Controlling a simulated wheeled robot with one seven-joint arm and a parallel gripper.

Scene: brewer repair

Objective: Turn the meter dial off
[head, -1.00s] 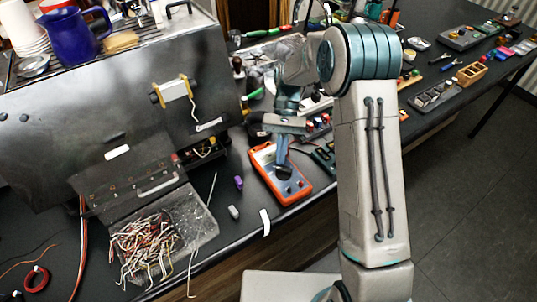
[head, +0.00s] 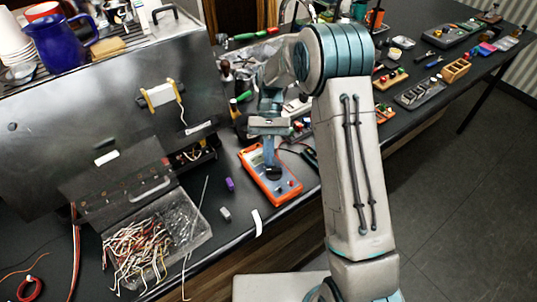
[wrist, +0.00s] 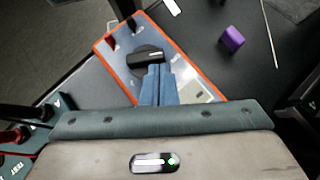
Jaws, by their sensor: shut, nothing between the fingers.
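The orange-edged meter (head: 284,190) lies on the dark bench below my arm in the head view. In the wrist view, the meter (wrist: 180,62) shows a pale blue face and two sockets, one red and one dark. Its black dial (wrist: 147,57) has a raised bar with a white mark on it. My gripper (wrist: 157,72) is shut and empty, with its blue fingertips at the dial's near edge. I cannot tell whether they touch it. In the head view my gripper (head: 270,163) points down at the dial (head: 273,173).
A purple block (head: 230,184) and a grey block (head: 225,214) lie left of the meter. An open tray of wires (head: 150,240) sits further left, before the big metal brewer (head: 110,100). Small parts and trays fill the bench to the right.

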